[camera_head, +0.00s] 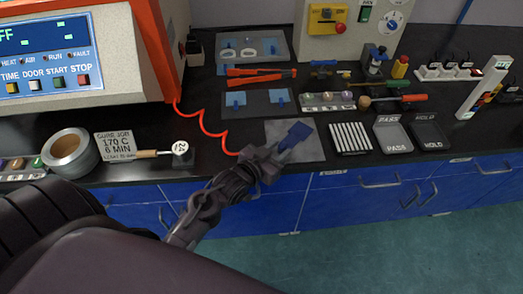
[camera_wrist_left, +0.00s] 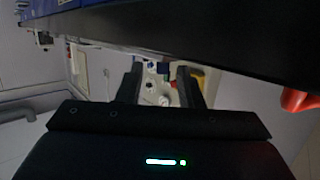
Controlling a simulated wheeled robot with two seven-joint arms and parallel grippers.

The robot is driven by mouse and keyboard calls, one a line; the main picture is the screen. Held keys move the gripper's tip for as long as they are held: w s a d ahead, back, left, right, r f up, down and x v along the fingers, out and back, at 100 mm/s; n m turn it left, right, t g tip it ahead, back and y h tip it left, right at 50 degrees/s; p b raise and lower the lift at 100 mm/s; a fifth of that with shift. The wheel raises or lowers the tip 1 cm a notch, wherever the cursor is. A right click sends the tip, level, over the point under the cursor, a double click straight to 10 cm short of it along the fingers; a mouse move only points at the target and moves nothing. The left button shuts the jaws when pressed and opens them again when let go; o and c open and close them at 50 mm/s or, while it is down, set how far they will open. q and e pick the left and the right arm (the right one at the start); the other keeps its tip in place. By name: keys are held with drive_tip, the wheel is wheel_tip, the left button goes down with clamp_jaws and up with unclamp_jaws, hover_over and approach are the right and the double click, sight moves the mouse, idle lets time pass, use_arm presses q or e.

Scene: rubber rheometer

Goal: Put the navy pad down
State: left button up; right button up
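The navy pad (camera_head: 295,134) is over the grey sheet (camera_head: 310,152) at the front of the bench, turned at an angle. I cannot tell whether it touches the sheet. My left gripper (camera_head: 272,158) is at the pad's lower left end, right beside it. In the left wrist view my left gripper (camera_wrist_left: 161,82) has its two fingers apart, with background showing between them. No pad is clear between the fingers there. My right gripper is not in view.
A tray with blue pieces (camera_head: 257,114) lies behind. A red cable (camera_head: 207,132) runs left of the sheet.

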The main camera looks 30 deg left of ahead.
use_arm(q)
drive_tip(key=v, duration=1.2)
drive_tip(key=shift+b, duration=0.4)
